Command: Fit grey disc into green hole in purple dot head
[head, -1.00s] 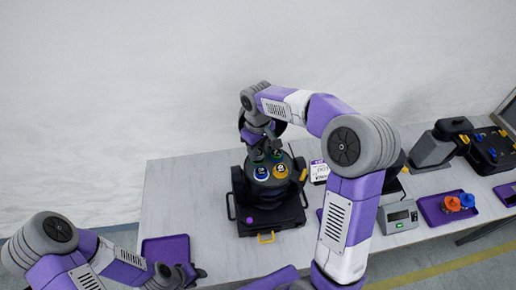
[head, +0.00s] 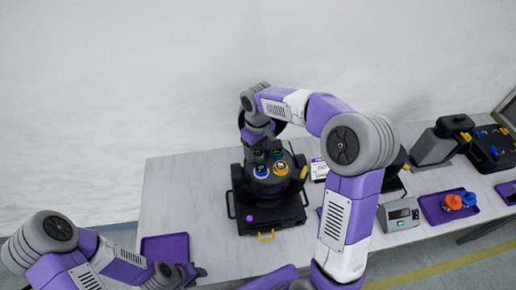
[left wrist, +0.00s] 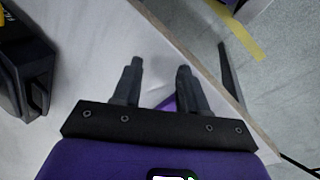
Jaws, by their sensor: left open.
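The purple dot head is a black round-topped unit (head: 270,190) on a black base, with a purple dot (head: 250,218) at its front left. Its top shows a blue-ringed socket (head: 261,171) and a yellow-ringed socket (head: 281,168). Green shows behind them, partly covered by my right gripper (head: 267,153), which points down at the back of the top. Its jaws are too small to read. I cannot make out the grey disc. My left gripper (head: 198,272) is open and empty near the table's front left; its two spread fingers show in the left wrist view (left wrist: 158,85).
A purple tray (head: 165,249) lies at the front left of the table. To the right are a grey device with a display (head: 398,215), a purple tray (head: 432,208) with orange and blue parts, and another black unit (head: 490,152). The table's left back is clear.

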